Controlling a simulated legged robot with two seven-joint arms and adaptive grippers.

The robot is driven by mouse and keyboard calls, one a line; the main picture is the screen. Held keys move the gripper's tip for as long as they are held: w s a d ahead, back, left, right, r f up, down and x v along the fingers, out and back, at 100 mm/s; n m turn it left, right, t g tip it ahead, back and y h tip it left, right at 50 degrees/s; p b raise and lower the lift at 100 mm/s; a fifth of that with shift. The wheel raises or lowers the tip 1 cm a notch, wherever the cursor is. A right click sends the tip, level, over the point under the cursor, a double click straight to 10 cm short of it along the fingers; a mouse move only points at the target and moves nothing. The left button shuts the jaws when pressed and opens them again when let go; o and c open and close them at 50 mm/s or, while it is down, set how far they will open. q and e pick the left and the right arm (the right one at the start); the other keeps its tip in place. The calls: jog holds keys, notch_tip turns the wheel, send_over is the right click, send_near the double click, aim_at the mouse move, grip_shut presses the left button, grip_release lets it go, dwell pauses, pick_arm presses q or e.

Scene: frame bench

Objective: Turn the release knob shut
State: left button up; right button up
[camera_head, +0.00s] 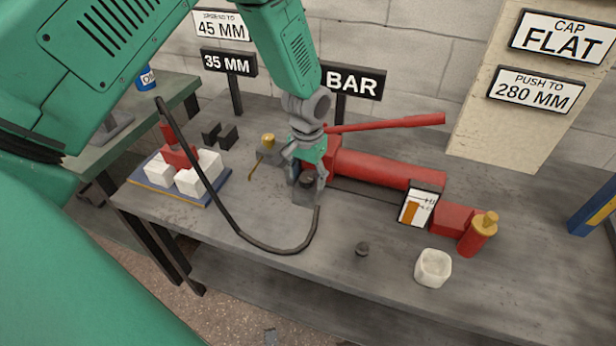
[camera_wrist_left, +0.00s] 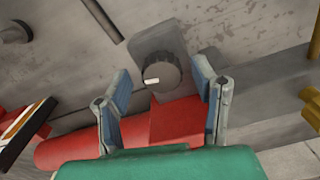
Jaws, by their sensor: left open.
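The release knob is a dark ribbed round knob with a white pointer mark, on a grey block. It shows in the left wrist view (camera_wrist_left: 162,72), with the mark pointing left, and in the head view (camera_head: 307,181). My left gripper (camera_head: 308,180) is open and points down over it. In the left wrist view its fingers (camera_wrist_left: 162,85) stand on both sides of the knob, with gaps visible. The knob belongs beside the red pump body (camera_head: 385,170), whose red lever (camera_head: 390,124) slants up to the right. My right gripper is not in view.
A black hose (camera_head: 240,225) loops across the bench front. White blocks (camera_head: 200,178) stand left. The front middle is mostly clear.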

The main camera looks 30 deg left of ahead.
pick_arm(q)
jog(key=shift+a+f, duration=0.25)
jog(key=shift+d, duration=0.1)
jog(key=c, duration=1.2)
jog(key=shift+o, duration=0.4)
jog(key=shift+r, duration=0.1)
jog(key=m+p, duration=0.2)
jog(key=shift+r+m, duration=0.1)
jog(key=shift+m, duration=0.2)
jog(key=m+p, duration=0.2)
jog(key=m, duration=0.2)
jog(key=shift+m, duration=0.3)
jog(key=m+p, duration=0.1)
jog(key=m, duration=0.3)
jog(key=shift+w+m, duration=0.1)
jog(key=shift+m, duration=0.2)
jog(key=shift+w+m+p, duration=0.1)
jog(key=shift+m+p, duration=0.55)
jog(key=shift+m, duration=1.35)
